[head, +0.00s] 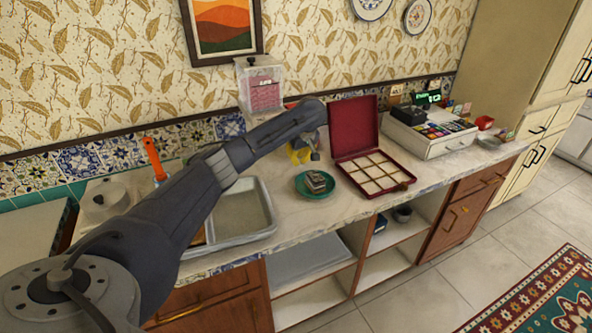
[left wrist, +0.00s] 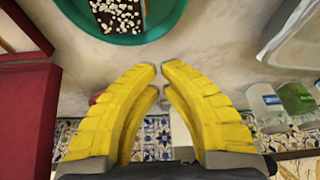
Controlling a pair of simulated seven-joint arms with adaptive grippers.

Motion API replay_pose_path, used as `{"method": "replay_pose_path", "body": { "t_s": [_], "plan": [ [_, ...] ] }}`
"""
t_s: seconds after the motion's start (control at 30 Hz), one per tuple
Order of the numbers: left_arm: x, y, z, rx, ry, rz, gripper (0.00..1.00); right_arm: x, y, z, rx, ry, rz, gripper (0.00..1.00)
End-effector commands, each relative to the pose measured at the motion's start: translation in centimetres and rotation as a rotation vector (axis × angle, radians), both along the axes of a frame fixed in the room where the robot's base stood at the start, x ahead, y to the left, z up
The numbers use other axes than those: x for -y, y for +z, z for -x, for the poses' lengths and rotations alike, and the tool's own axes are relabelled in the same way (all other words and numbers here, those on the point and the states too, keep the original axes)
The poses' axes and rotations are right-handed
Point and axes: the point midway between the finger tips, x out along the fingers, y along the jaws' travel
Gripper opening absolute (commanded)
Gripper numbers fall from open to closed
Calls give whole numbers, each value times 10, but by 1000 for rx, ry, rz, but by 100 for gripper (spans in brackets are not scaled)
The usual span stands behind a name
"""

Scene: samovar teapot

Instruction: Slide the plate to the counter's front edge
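A round teal plate (head: 316,196) rests on the marble counter (head: 300,217), left of the open red box. A small dark block with a pale top (head: 316,181) sits on it. The plate also shows at the top of the left wrist view (left wrist: 172,14), with white bits on the dark food (left wrist: 118,14). My left gripper (head: 303,155) has yellow fingers and is just behind the plate, on its wall side, not touching it. In the left wrist view its fingertips (left wrist: 160,73) are apart with nothing between them. My right gripper is not in view.
The open red compartment box (head: 375,172) stands close to the plate's right. A clear container with pink contents (head: 262,85) stands at the wall. The counter in front of the plate is clear; open shelves (head: 315,298) lie below.

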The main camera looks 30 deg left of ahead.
Motion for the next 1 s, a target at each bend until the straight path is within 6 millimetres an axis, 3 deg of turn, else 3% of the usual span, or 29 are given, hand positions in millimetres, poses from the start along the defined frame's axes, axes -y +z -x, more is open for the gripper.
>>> {"method": "replay_pose_path", "body": {
  "t_s": [0.2,0.43,1.0],
  "plan": [
    [-9,-32,-5,-1,0,0,0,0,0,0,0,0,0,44],
    [-16,-53,-9,-1,-1,1,0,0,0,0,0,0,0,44],
    [-18,-62,-10,0,-3,-1,0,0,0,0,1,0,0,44]
  ]
}}
